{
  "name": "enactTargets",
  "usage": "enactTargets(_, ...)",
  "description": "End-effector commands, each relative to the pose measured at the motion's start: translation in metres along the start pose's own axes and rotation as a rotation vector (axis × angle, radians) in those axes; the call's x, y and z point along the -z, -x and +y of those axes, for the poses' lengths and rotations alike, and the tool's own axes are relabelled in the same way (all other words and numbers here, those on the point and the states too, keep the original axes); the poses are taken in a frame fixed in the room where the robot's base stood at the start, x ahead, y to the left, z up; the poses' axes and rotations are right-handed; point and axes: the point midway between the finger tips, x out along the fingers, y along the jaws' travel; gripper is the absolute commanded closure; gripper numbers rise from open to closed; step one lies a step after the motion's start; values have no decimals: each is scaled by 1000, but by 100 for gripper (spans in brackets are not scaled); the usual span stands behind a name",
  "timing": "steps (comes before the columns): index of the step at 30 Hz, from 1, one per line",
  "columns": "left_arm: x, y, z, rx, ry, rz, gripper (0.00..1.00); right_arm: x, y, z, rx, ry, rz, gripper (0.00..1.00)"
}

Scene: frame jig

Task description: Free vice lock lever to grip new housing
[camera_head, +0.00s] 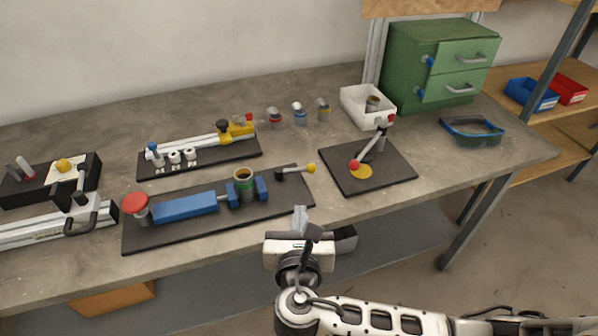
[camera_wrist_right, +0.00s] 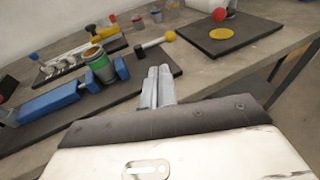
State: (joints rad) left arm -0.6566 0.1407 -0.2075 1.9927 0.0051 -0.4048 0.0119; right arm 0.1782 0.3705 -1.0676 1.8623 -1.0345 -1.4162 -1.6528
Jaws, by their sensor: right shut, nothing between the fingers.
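The blue vice (camera_head: 186,206) lies on a black base plate (camera_head: 160,238) at the front of the bench. A housing with a green band (camera_head: 244,188) stands upright between its blue jaws; I cannot tell how tightly they grip it. A lever with a yellow ball (camera_head: 311,168) sticks out at the plate's right end; it also shows in the right wrist view (camera_wrist_right: 170,36). A red knob (camera_head: 134,202) is at the vice's left end. My right gripper (camera_head: 300,211) is shut and empty, in front of the plate's right end, below the lever. My left gripper is out of view.
Three small housings (camera_head: 299,114) stand at the back. A white bin (camera_head: 356,107) holds another. A red-knobbed press (camera_head: 380,140) stands on a black plate to the right. A clamp fixture (camera_head: 200,155) lies behind the vice. The bench's front edge is close to my right gripper.

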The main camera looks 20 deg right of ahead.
Motion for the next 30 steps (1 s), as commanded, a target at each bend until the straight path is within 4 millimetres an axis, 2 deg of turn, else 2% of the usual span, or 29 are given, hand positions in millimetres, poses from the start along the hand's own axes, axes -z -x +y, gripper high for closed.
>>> enactTargets(9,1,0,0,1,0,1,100,-1,-68,-1,2,0,-2,100)
enactTargets(15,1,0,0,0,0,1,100,-1,-104,0,2,-1,0,100)
enactTargets(21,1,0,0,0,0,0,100,0,-122,0,-1,-3,2,100)
enactTargets(30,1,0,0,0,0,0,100,0,-125,0,-1,-3,3,100)
